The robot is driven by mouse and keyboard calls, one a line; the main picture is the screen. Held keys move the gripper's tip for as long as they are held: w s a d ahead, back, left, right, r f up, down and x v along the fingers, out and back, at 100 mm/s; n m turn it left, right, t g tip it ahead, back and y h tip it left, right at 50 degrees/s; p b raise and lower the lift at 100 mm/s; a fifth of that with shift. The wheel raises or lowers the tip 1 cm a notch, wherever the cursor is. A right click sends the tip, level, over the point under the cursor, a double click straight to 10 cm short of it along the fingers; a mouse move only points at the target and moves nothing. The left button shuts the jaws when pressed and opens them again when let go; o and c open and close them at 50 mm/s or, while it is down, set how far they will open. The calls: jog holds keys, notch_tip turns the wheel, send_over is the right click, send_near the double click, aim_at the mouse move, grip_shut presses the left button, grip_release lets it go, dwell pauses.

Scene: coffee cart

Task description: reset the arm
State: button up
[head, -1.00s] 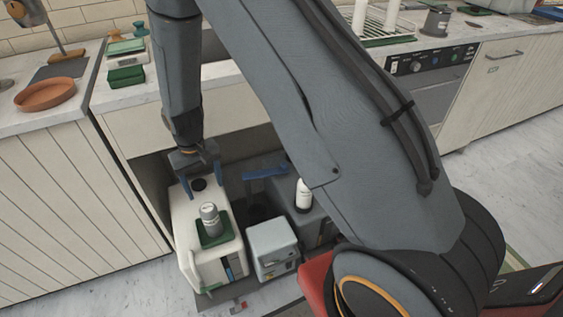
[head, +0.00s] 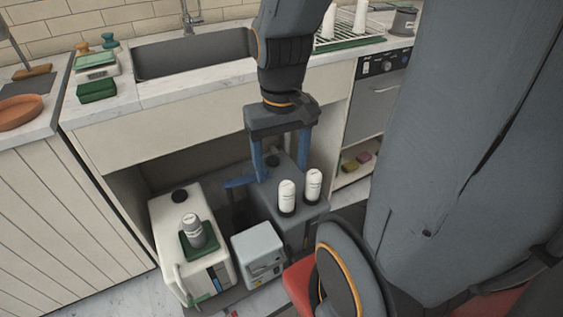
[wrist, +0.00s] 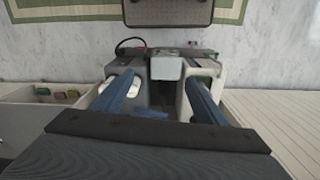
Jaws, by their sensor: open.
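My gripper (head: 279,160) hangs fingers down in the head view, over the back of the grey unit in the open bay under the sink. Its two blue fingers are spread apart with nothing between them. In the wrist view my gripper (wrist: 160,100) also shows both blue fingers wide apart and empty. The finger tips overlap the machines below, so I cannot tell the exact gap to them.
A white machine (head: 165,235) carries a green tray (head: 208,231) with a grey canister (head: 193,230). A small light-grey box (head: 257,250) stands beside it. Two white bottles (head: 286,193) stand on the grey unit (head: 300,215). The sink (head: 190,58) and counter (head: 140,95) lie behind.

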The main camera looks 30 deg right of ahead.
jog(key=shift+n, duration=0.8)
jog(key=a+r+p, duration=0.2)
jog(key=a+p, duration=0.1)
jog(key=a+r+p, duration=0.1)
jog(key=a, duration=0.1)
jog(key=shift+s+p, duration=0.15)
jog(key=shift+p, duration=0.2)
